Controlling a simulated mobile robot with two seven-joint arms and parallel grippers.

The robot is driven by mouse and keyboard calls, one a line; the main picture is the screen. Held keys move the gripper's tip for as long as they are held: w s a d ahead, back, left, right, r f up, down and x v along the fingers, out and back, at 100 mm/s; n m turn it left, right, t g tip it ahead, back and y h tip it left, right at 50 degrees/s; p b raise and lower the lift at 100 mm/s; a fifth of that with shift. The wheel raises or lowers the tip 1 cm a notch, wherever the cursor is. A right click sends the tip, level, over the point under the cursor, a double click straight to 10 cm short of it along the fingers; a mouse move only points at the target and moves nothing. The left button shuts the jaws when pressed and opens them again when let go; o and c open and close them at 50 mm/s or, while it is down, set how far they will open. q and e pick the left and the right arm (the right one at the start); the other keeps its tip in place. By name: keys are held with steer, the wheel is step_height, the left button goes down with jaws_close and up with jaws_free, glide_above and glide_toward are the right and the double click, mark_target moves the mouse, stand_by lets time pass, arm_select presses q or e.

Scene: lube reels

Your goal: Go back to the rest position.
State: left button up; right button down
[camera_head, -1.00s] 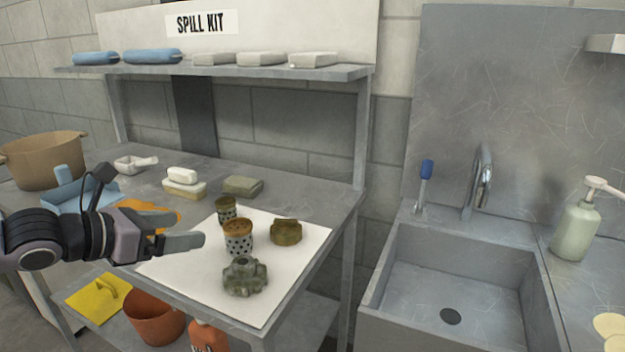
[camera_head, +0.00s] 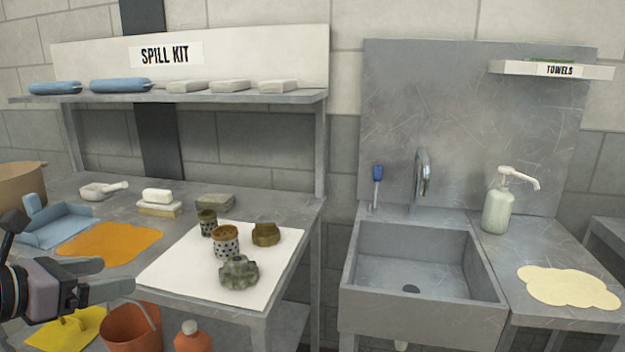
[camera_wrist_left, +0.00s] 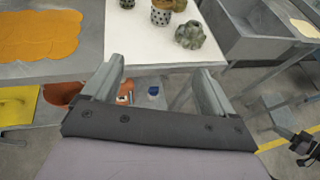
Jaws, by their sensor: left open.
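My left gripper (camera_head: 104,279) comes in at the lower left of the head view, near the front edge of the bench. In the left wrist view its two fingers (camera_wrist_left: 160,85) stand apart with nothing between them. The white mat (camera_head: 192,277) on the bench carries a gear-like greenish part (camera_head: 239,272), a perforated cup (camera_head: 225,241), a smaller dark cup (camera_head: 208,223) and a brass-coloured cap (camera_head: 265,234). The gripper is apart from these parts. My right gripper is not seen in the head view.
An orange cloth (camera_head: 108,243), a blue tray (camera_head: 58,228) and a pot (camera_head: 20,186) are on the bench's left. An orange bucket (camera_head: 128,327) is below. The sink (camera_head: 415,300), soap bottle (camera_head: 498,212) and yellow cloth (camera_head: 568,287) are on the right.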

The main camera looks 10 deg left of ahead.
arm_select(q)
steer(key=d+f+n+h+p, duration=0.1)
steer(key=d+f+n+h, duration=0.2)
steer(key=d, duration=0.5)
steer(key=d+f+n+h+p, duration=0.1)
steer(key=d+n+h+p, duration=0.1)
steer(key=d+n, duration=0.45)
steer(key=d+f+n+h+p, duration=0.1)
steer(key=d+f+n+h, duration=0.25)
steer(key=d, duration=0.45)
steer(key=s+a+f+n+g+y+p, duration=0.1)
steer(key=s+f+n+y, duration=0.4)
steer(key=f+n, duration=0.5)
steer(key=s+a+f+n+g+y+p, duration=0.1)
steer(key=s+f+n+y, duration=0.4)
steer(key=s+f+n, duration=0.5)
steer(key=a+f+n+p, duration=0.1)
steer(key=a+n, duration=0.1)
steer(key=n, duration=0.2)
steer(key=shift+s+n+y, duration=0.3)
steer(key=shift+y, duration=0.05)
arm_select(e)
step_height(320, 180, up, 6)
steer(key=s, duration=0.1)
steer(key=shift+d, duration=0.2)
